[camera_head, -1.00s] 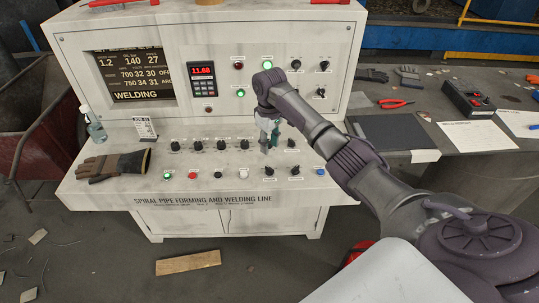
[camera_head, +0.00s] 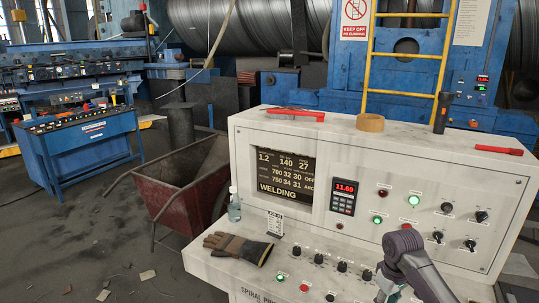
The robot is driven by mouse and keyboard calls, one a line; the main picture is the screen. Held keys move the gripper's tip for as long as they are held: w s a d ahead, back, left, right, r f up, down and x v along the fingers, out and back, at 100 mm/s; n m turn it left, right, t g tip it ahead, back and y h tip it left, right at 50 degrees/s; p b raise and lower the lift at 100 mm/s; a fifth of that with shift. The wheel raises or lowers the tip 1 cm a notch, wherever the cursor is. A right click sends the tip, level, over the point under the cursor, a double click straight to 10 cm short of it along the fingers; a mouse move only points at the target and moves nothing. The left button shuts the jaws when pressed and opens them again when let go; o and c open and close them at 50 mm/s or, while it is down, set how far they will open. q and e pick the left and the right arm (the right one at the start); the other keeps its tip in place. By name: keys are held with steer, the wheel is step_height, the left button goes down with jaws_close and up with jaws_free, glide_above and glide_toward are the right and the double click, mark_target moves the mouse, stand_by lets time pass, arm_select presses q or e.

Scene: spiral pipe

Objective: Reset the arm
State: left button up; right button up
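My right arm comes in at the bottom right, in front of the white control console (camera_head: 218,266). Its gripper (camera_head: 388,290) points down over the lower knob panel and is cut off by the bottom edge, so I cannot tell how its fingers stand. The console's screen (camera_head: 286,176) reads WELDING, and a red display (camera_head: 345,187) sits beside it. My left gripper is not in view.
A work glove (camera_head: 238,247) and a clear bottle (camera_head: 234,205) are on the console's left side. Red tools (camera_head: 295,113), a tape roll (camera_head: 370,122) and a flashlight (camera_head: 441,112) lie or stand on top. A red cart (camera_head: 173,200) stands left. Floor is open at lower left.

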steer(key=s+a+f+n+t, duration=0.1)
steer(key=s+a+f, duration=0.45)
steer(key=s, duration=0.25)
steer(key=s+a+f, duration=0.4)
steer(key=s+a, duration=0.2)
steer(key=s, duration=0.1)
steer(key=s+a+r+m+t, duration=0.1)
steer(key=s+r, duration=0.2)
steer(key=s, duration=0.6)
steer(key=s+a+r+m+t, duration=0.1)
steer(key=s+r+m, duration=0.15)
steer(key=s, duration=0.65)
step_height(320, 180, down, 30)
steer(key=s+g+b, duration=0.1)
steer(key=s+b, duration=0.1)
steer(key=b, duration=0.1)
steer(key=s+d+f+n+g+b, duration=0.1)
steer(key=s+d+f+b, duration=0.1)
steer(key=s+f, duration=1.3)
step_height(320, 180, down, 2)
steer(key=shift+s+d, duration=0.25)
steer(key=shift+d, duration=0.4)
